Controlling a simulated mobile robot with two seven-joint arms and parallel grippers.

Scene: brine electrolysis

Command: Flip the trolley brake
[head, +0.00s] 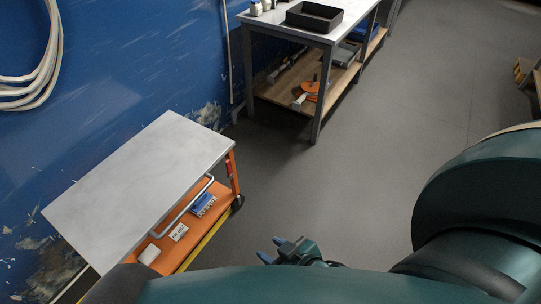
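The trolley stands at the left by the blue wall, with a grey top (140,185) and an orange lower shelf (205,222). A small red part (228,168) sits on its right corner post, above a dark wheel (237,203). I cannot tell whether this red part is the brake. My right gripper (272,249) is at the bottom middle, to the right of the trolley and apart from it in the picture. Its two blue-grey fingertips are spread, with nothing seen between them. My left gripper is not in view.
A bent grey handle (184,207) runs along the trolley's side. Small boxes, one blue (203,204), lie on its shelf. A workbench (283,32) with a black tray (314,16) stands at the back. The grey floor (375,130) between is clear.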

